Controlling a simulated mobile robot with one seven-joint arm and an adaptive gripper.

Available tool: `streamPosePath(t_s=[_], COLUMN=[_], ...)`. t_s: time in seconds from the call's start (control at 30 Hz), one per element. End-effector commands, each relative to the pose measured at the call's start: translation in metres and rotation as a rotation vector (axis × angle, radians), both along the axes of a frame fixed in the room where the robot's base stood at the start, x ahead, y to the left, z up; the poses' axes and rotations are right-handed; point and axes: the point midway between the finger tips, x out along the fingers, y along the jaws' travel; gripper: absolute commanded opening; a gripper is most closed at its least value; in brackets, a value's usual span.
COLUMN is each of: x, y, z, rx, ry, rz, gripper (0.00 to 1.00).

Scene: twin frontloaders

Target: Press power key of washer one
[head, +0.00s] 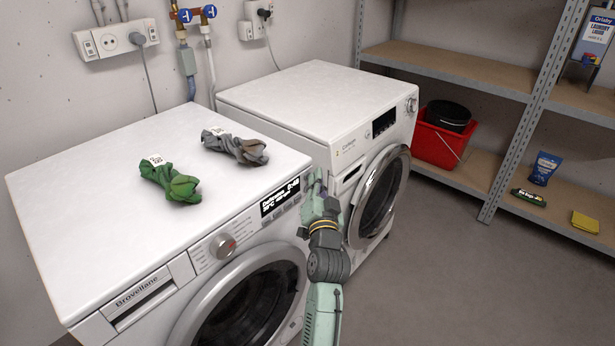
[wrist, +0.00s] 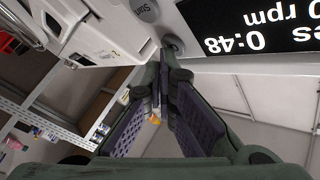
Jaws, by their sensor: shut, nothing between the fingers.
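The near washer (head: 100,178), marked Brovellane, has a lit black display (head: 280,198) and a dial (head: 222,246). In the wrist view the display (wrist: 255,28) appears upside down, with "0:48" and "rpm" readable. A round key marked Start (wrist: 145,10) is beside it. A second round grey key (wrist: 174,46) is at my fingertips; I cannot read a label on it. My gripper (head: 318,180) is shut and empty, at the right end of this washer's panel. In the wrist view, the tips of my gripper (wrist: 165,60) are close to or touching that key; I cannot tell which.
A second white washer (head: 315,95) with a dark display stands just right of my gripper. A green cloth (head: 172,183) and a grey cloth (head: 235,147) lie on the near washer. Metal shelving (head: 450,65) with a red bucket (head: 435,145) stands right. The floor (head: 460,270) is clear.

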Motion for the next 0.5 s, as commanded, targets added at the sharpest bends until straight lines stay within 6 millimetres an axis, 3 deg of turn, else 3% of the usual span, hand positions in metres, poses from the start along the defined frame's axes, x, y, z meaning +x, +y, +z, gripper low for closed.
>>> streamPosePath(t_s=[0.5], x=[-0.0064], y=[-0.0090], z=[-0.0004], rx=[0.000], ry=[0.000], rz=[0.000], gripper=[0.00])
